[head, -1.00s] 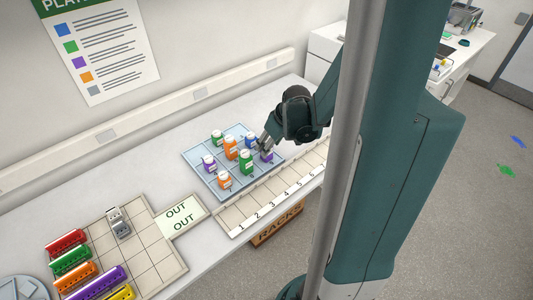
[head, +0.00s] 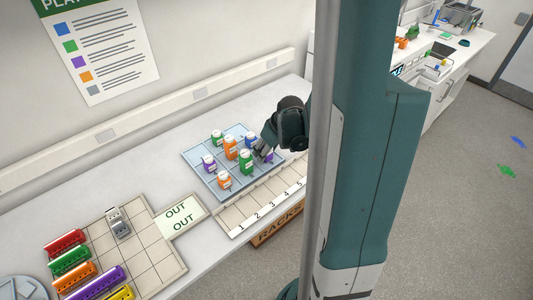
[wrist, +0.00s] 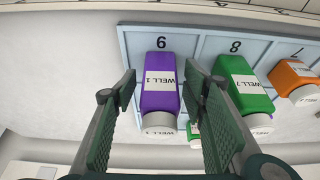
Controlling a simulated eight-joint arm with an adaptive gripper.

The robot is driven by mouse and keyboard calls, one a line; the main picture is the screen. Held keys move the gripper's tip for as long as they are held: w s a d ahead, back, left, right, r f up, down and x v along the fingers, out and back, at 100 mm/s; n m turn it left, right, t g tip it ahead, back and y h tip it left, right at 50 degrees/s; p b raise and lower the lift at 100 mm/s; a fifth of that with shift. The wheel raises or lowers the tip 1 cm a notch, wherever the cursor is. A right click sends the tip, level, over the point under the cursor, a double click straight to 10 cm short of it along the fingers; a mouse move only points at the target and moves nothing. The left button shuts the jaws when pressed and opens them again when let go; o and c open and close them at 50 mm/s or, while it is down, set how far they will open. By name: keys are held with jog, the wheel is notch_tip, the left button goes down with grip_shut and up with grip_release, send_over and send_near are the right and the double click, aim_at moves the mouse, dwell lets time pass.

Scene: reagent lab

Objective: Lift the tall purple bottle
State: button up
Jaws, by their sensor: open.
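A purple bottle (wrist: 160,85) with a white label and pale cap stands in the tray's corner compartment in the wrist view. My gripper (wrist: 162,92) is open, with one finger on each side of this bottle. There is a gap at the left finger; the right finger is close, and I cannot tell if it touches. In the head view my gripper (head: 263,150) is at the tray's right end and largely hides the purple bottle (head: 269,158). Another purple bottle (head: 209,163) stands at the tray's left side.
A green bottle (wrist: 240,88) is right beside my right finger, with an orange bottle (wrist: 294,78) beyond it. The blue tray (head: 197,153) holds several bottles. A numbered rack strip (head: 262,203) lies in front. Coloured racks (head: 70,260) stand at the left.

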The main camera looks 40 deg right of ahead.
jog(key=shift+c, duration=0.5)
jog(key=c, duration=0.9)
jog(key=shift+r, duration=0.15)
jog(key=shift+r+p, duration=0.5)
jog(key=shift+r, duration=4.4)
